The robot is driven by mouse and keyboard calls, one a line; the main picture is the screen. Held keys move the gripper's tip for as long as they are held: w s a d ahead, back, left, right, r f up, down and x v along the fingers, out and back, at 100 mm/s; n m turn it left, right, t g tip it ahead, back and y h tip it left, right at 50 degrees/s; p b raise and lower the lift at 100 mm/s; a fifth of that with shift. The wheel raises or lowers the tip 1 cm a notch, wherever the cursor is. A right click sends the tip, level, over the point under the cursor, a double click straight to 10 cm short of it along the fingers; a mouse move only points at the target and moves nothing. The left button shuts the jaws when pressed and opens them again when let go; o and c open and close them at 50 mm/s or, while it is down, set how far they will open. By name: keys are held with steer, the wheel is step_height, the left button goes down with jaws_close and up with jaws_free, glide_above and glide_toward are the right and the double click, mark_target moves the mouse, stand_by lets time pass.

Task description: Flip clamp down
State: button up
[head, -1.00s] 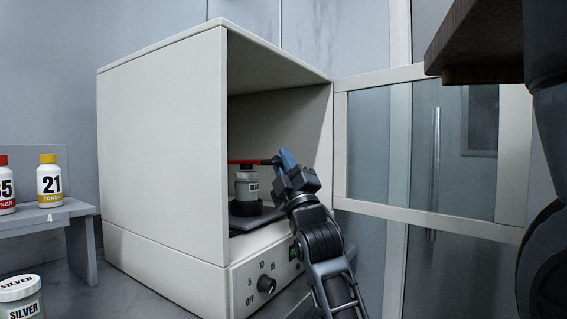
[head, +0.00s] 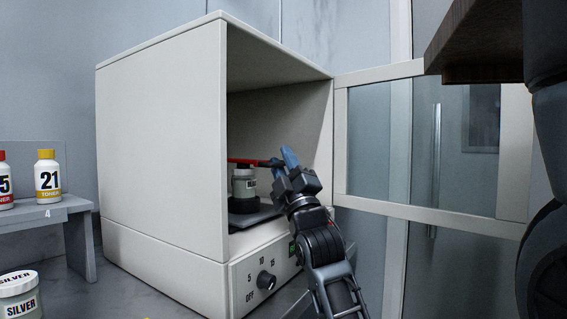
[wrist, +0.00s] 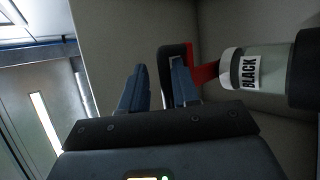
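The clamp (head: 246,161) has a red bar that lies level just above a jar and a black handle end pointing right. In the wrist view its red part (wrist: 204,73) and black looped handle (wrist: 164,62) show beyond my fingers. The jar (head: 244,184), labelled BLACK in the wrist view (wrist: 262,70), stands under the bar inside the white box. My gripper (head: 285,157) is at the box opening, by the handle end. In the wrist view my blue fingers (wrist: 158,82) are apart, with the handle beyond the gap and partly hidden by the right finger. I cannot tell whether they touch.
The white box (head: 160,150) has side walls and a roof close around the clamp. Its glass door (head: 380,145) stands open to the right. A dial (head: 266,281) is on its front. Toner bottles (head: 47,178) stand on a shelf at left, with a SILVER jar (head: 18,300) below.

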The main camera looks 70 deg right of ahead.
steer(key=b+v, duration=0.2)
steer(key=v, duration=0.5)
steer(key=shift+f, duration=0.2)
steer(key=shift+d+r, duration=0.1)
steer(key=shift+d, duration=0.1)
